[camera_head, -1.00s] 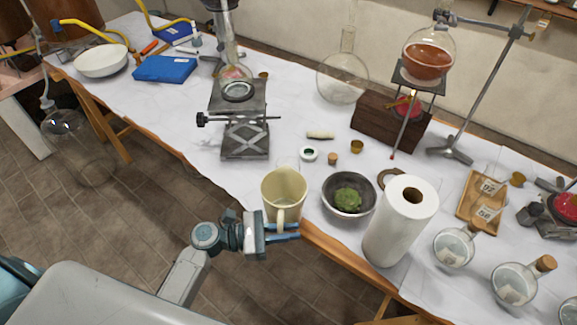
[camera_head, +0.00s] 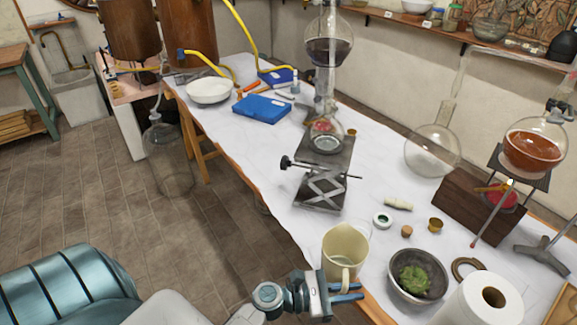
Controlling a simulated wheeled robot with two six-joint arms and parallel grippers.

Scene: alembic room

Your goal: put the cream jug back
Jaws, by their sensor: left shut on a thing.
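The cream jug (camera_head: 343,249) is upright at the front edge of the white-covered table, with its handle towards me. My left gripper (camera_head: 345,293) is at the jug's handle, shut on it, with blue fingertips pointing right. I cannot tell whether the jug's base touches the table. My right gripper is not in view.
A grey bowl with green matter (camera_head: 417,279) and a paper towel roll (camera_head: 484,301) stand close right of the jug. A lab jack (camera_head: 322,185) bearing glassware stands behind it. A small jar (camera_head: 382,220) and a cork (camera_head: 406,231) lie nearby.

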